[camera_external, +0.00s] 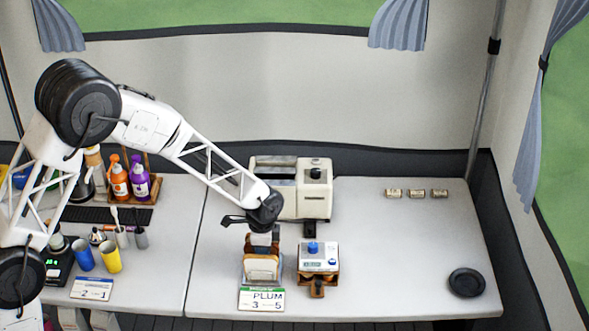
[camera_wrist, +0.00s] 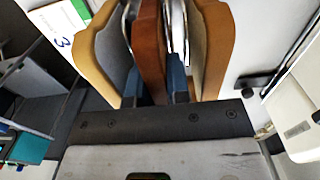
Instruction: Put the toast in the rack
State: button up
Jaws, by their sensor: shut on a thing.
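My gripper (camera_external: 262,240) points down over the toast rack at the front middle of the table. In the wrist view its blue fingers (camera_wrist: 155,88) are shut on a dark brown slice of toast (camera_wrist: 148,42). The held slice is upright between two paler slices, a left one (camera_wrist: 103,48) and a right one (camera_wrist: 213,48). Thin metal wires of the rack (camera_wrist: 185,22) show between the slices. In the external view a pale slice (camera_external: 262,268) faces the camera and hides most of the rack. Whether the held slice rests on the rack's bottom is hidden.
A cream toaster (camera_external: 288,205) stands behind the gripper. A small device with a blue knob (camera_external: 318,262) stands close on the right. A PLUM card (camera_external: 262,299) is in front. Bottles and cups (camera_external: 110,256) stand left. The table's right is mostly clear, with a black disc (camera_external: 466,283).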

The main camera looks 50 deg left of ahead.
jog(key=o, duration=1)
jog(key=shift+o, duration=0.2)
jog(key=shift+r, duration=0.15)
jog(key=shift+r, duration=3.4)
jog(key=shift+r, duration=0.1)
